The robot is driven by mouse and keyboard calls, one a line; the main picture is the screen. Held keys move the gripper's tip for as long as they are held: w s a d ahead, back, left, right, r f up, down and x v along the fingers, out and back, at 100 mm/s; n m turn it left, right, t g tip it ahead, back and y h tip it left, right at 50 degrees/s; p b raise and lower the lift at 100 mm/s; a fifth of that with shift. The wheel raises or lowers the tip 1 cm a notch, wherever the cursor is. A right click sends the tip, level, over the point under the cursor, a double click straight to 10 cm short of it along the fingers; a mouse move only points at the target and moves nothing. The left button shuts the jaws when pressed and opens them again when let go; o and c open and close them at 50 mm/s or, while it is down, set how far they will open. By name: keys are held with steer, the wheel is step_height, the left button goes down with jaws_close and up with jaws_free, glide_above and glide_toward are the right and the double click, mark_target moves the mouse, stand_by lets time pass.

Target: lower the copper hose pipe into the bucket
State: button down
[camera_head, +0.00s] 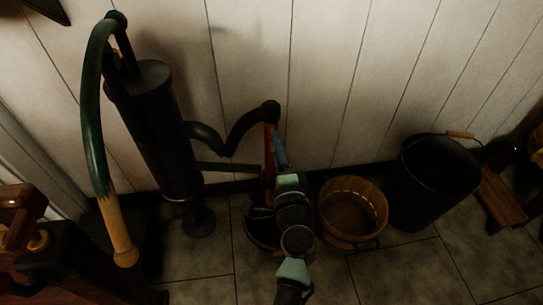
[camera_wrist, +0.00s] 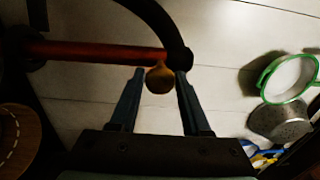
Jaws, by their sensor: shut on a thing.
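The copper hose pipe (camera_head: 268,152) hangs from the end of the black curved spout of the pump, in front of the wall. In the wrist view the reddish pipe (camera_wrist: 95,52) runs across the upper left, beside the black curved hose. My gripper (camera_wrist: 160,82) is shut on a small round brown knob (camera_wrist: 159,79) at the pipe's right end. In the head view my gripper (camera_head: 278,152) is beside the pipe, and my wrist hides its lower part. A black bucket (camera_head: 432,185) with a wooden grip on its handle stands to the right, apart from the pipe.
The black pump (camera_head: 160,130) with a green lever (camera_head: 92,120) stands left. A round wooden tub (camera_head: 352,235) sits between my arm and the bucket. A small wooden step (camera_head: 500,200) is far right.

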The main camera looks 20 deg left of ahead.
step_height(320, 180, down, 25)
steer(key=b, duration=2.5)
steer(key=shift+f, duration=0.2)
steer(key=shift+c, duration=1)
jaws_free()
steer(key=shift+r, duration=0.1)
steer(key=shift+s+d, duration=0.1)
steer(key=v, duration=1)
steer(key=shift+s+d, duration=0.25)
steer(key=shift+s, duration=0.05)
